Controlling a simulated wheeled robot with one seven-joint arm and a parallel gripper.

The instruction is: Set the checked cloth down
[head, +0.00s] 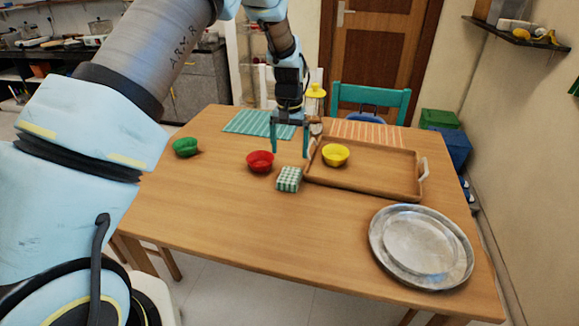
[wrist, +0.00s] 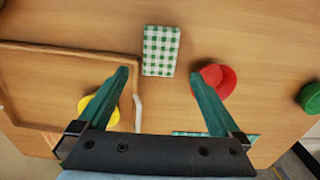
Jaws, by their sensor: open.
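The green-and-white checked cloth (head: 289,179) lies folded into a small block on the bare wooden table (head: 230,207), between the red bowl and the tray and a little nearer the front. It shows whole in the wrist view (wrist: 161,51), just beyond my fingertips. My gripper (head: 290,153) is open and empty, pointing down behind the cloth in the head view. In the wrist view its two green fingers (wrist: 160,74) are spread wider than the cloth, with nothing between the tips. I cannot tell their exact height above the table.
The red bowl (head: 260,161) stands left of the cloth, a green bowl (head: 186,147) farther left. The wooden tray (head: 362,188) with a yellow bowl (head: 336,155) is close on the right. Metal plates (head: 420,246) lie front right. The table's front left is clear.

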